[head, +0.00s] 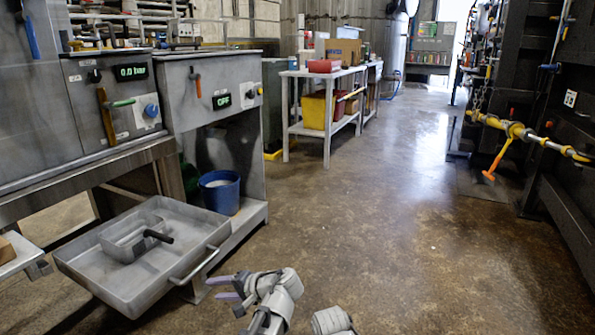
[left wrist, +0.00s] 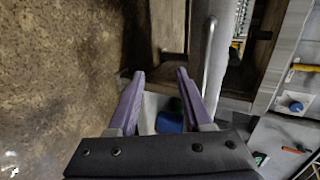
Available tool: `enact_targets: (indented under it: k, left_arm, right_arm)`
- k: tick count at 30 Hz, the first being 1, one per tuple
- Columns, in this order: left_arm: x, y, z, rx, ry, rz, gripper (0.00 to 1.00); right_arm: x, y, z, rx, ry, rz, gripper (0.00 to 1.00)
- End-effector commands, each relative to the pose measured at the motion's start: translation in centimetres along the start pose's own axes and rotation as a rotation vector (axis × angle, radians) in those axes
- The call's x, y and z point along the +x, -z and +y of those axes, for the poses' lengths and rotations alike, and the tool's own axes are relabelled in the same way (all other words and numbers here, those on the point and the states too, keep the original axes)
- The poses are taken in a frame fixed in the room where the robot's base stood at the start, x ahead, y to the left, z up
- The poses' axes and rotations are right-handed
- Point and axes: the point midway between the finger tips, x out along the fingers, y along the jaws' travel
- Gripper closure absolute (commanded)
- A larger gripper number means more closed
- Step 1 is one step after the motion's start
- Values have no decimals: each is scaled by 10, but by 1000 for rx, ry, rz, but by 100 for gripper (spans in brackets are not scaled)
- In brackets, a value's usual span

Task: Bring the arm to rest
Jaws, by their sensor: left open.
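My left gripper (head: 213,288) is in the lower middle of the head view, its two purple fingers apart and nothing between them. It is beside the front right corner of the grey metal tray (head: 82,273), near the tray's handle (head: 197,266), and looks apart from both. In the left wrist view the purple fingers (left wrist: 159,74) also stand apart and empty. A pale curved bar there (left wrist: 209,60), which looks like a handle, is just beyond the fingers. My right gripper is not seen.
The tray holds a smaller metal piece with a black handle (head: 158,236). A blue bucket (head: 220,192) stands in the machine (head: 205,85) with the display reading OFF. A white table (head: 327,126) is farther back. Yellow pipework (head: 517,131) is at right. The middle floor is clear.

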Motion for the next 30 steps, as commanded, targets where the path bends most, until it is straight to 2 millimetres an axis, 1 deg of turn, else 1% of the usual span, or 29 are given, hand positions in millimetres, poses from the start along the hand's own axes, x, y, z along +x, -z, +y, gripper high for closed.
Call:
enact_targets:
  k: [1,3,6,9,12,15,22,23,24,30]
  left_arm:
    - [9,-19,17,-24,-100,-25,50]
    - [16,-37,45,-63,-262,-55,50]
    - [14,-56,80,-118,-472,-87,50]
    - [6,-68,106,-166,-636,-108,50]
    - [-4,-76,123,-206,-768,-122,50]
    - [-15,-81,136,-244,-881,-133,50]
    - [-45,-89,155,-321,-1109,-147,50]
    - [-56,-86,146,-295,-1100,-140,50]
    - [-66,-86,143,-272,-1094,-136,50]
    - [-108,-88,129,-171,-1077,-116,50]
  right_arm:
    - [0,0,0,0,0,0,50]
    - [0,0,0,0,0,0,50]
    - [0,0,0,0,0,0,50]
    - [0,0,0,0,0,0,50]
    - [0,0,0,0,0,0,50]
    - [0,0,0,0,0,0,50]
    - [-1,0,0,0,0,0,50]
    - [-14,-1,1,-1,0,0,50]
    - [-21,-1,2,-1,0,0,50]
    - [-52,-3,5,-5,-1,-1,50]
